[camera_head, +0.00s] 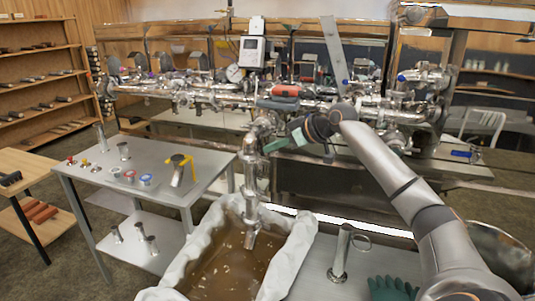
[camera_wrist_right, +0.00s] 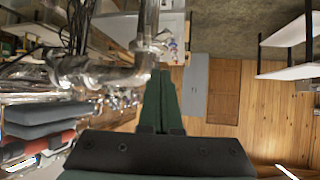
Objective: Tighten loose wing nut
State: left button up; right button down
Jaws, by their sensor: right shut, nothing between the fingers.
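My right gripper (camera_head: 294,136) is at the end of the arm that comes in from the right, beside the metal pipework (camera_head: 215,97) and near the top of the vertical drain pipe (camera_head: 250,180). Its dark green fingers (camera_wrist_right: 160,78) are closed together and empty in the right wrist view. There, a shiny pipe joint (camera_wrist_right: 150,45) shows just beyond the fingertips; I cannot tell whether they touch it. The wing nut is too small or hidden to make out for sure. My left gripper is in neither view.
A cloth-lined trough (camera_head: 296,255) of brown liquid stands under the drain pipe. A steel table (camera_head: 100,185) with small parts and a yellow-handled tool is on the left. Green gloves (camera_head: 393,289) lie at the lower right. A red-and-grey device (camera_head: 284,91) sits on the pipework.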

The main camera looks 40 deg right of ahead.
aim_at(258, 164)
jog(key=f, duration=0.1)
jog(key=w+f, duration=0.1)
jog(key=f, duration=0.2)
jog(key=shift+w+a+f, duration=0.25)
jog(key=shift+w+f, duration=0.05)
jog(key=shift+w, duration=0.1)
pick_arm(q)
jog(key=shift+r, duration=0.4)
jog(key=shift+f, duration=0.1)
